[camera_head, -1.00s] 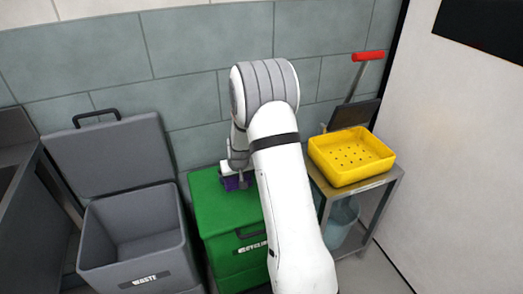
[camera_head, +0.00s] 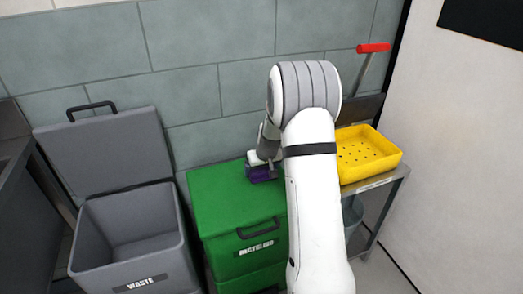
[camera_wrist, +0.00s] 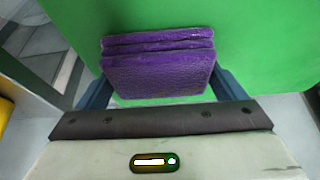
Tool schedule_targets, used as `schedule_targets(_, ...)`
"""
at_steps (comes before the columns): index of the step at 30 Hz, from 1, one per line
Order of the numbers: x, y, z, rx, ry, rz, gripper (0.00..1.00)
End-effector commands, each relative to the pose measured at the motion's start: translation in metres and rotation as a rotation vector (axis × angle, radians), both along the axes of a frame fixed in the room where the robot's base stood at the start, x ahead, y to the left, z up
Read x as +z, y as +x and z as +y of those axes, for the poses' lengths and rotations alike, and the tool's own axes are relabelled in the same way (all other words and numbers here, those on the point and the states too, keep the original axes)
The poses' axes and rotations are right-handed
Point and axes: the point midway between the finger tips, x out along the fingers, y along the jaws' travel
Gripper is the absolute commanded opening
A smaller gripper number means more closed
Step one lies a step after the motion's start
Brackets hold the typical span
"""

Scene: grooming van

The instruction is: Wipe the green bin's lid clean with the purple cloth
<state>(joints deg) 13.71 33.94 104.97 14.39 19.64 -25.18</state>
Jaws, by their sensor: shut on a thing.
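The purple cloth (camera_wrist: 158,75) is a folded pad held between the two fingers of my gripper (camera_wrist: 160,88). In the head view the cloth (camera_head: 262,173) is at the back right part of the green bin's lid (camera_head: 215,205), at or just above it; I cannot tell if it touches. My gripper (camera_head: 265,164) is shut on the cloth. The lid is closed, with a dark handle and a recycling label at its front. The visible part of the lid shows no clear marks. My arm hides its right side.
An open grey waste bin (camera_head: 135,235) stands left of the green bin. To the right, a yellow perforated tray (camera_head: 372,160) sits on a metal stand (camera_head: 372,187), with a red-handled tool (camera_head: 373,48) behind. A tiled wall (camera_head: 195,95) closes off the back.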

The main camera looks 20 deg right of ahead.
Motion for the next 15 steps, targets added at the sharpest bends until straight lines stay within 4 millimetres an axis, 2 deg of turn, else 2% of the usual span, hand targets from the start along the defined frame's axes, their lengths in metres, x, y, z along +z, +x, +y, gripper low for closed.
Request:
schedule_targets(1,-0.002,0.0,-0.004,0.002,0.0,-0.001,0.69)
schedule_targets(3,0.007,0.0,-0.002,0.004,0.0,0.001,0.69)
schedule_targets(5,0.026,0.001,-0.002,0.004,-0.002,-0.005,0.69)
schedule_targets(15,0.054,0.001,0.001,0.01,-0.001,-0.001,0.69)
